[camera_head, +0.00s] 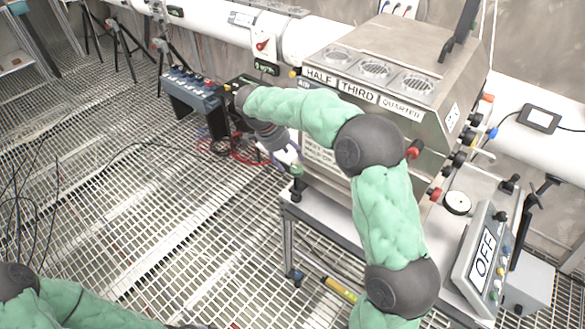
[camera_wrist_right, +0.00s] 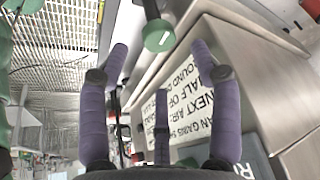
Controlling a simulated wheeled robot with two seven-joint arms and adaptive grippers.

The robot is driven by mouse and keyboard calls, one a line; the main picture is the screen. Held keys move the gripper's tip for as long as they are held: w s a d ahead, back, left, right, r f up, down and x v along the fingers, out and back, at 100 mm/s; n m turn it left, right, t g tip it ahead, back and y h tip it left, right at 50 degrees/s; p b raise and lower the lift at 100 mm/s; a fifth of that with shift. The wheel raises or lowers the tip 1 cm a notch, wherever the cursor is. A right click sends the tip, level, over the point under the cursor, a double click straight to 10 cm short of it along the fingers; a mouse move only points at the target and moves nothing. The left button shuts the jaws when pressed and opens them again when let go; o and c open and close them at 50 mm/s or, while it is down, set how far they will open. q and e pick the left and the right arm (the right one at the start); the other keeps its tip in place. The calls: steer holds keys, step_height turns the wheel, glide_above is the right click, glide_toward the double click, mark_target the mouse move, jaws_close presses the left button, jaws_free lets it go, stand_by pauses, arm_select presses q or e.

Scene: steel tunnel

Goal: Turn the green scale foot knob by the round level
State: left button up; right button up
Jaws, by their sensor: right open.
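A small green knob (camera_head: 297,170) sits on a dark post at the near left corner of the steel bench. In the right wrist view the green round knob (camera_wrist_right: 158,38) has a white mark and shows at the top, beyond the fingertips. My right gripper (camera_head: 290,152) is just above and left of the knob, partly hidden by my own wrist. In the right wrist view my right gripper (camera_wrist_right: 160,62) has its purple fingers spread, with nothing between them. A round white disc (camera_head: 457,202) lies on the bench at right; I cannot tell if it is the round level. My left gripper is out of view.
A large steel box (camera_head: 375,75) labelled HALF, THIRD, QUARTER stands behind my right forearm. Red and black knobs line its right side. An OFF panel (camera_head: 483,262) stands at right. A blue-grey control box (camera_head: 193,97) and cables are at upper left. Grating floor is open at left.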

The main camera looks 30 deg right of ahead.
mark_target(296, 168)
steer(key=b+x, duration=0.1)
steer(key=x, duration=0.5)
steer(key=c, duration=1.1)
